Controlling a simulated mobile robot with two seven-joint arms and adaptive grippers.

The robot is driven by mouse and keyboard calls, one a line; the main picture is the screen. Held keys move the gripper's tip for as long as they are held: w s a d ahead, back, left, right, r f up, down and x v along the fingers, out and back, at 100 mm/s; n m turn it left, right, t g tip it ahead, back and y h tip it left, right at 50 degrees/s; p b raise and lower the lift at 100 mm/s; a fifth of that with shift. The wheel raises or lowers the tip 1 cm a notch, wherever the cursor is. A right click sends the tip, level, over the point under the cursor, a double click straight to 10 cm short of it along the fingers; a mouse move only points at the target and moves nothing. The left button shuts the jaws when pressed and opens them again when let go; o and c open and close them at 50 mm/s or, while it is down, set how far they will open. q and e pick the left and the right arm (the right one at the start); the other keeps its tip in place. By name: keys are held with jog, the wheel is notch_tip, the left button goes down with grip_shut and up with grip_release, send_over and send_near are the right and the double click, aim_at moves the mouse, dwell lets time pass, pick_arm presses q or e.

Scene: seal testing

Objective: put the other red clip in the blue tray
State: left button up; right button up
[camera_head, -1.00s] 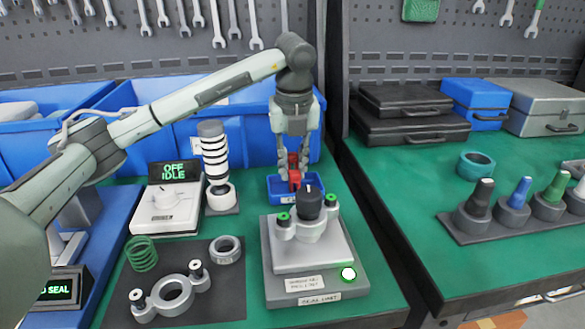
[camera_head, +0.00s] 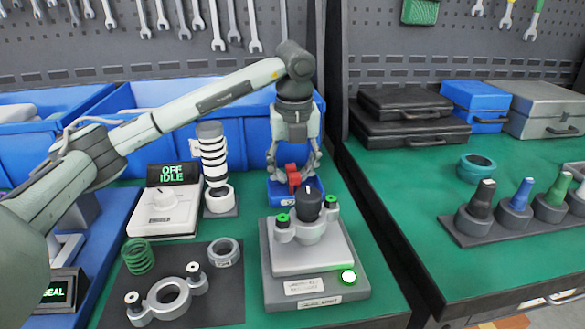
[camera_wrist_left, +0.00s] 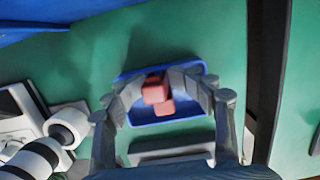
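The blue tray (camera_head: 283,197) stands on the green bench behind the grey test fixture, and it also shows in the left wrist view (camera_wrist_left: 203,69). Red clip pieces (camera_head: 293,179) are in it; the left wrist view shows two red shapes, an upper one (camera_wrist_left: 155,91) and a lower one (camera_wrist_left: 164,107), close together or overlapping. My left gripper (camera_head: 293,173) points down over the tray. Its fingers are spread on both sides of the red pieces, with visible gaps. My right gripper is not in view.
The grey fixture (camera_head: 318,276) with a black knob stands just in front of the tray. A striped cylinder (camera_head: 212,155) and a white tester (camera_head: 164,211) stand to the left. Blue bins (camera_head: 235,112) are behind. The bench's right edge is near.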

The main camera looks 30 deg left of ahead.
pick_arm(q)
jog(key=shift+s+f, duration=0.1)
jog(key=shift+f, duration=0.7)
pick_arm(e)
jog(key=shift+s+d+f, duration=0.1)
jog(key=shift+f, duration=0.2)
pick_arm(q)
jog(key=shift+r, duration=0.1)
jog(key=shift+r, duration=0.15)
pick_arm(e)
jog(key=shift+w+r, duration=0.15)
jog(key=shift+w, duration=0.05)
pick_arm(q)
jog(key=shift+a, duration=0.1)
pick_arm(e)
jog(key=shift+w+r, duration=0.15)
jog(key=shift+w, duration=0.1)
pick_arm(q)
jog(key=shift+r, duration=0.15)
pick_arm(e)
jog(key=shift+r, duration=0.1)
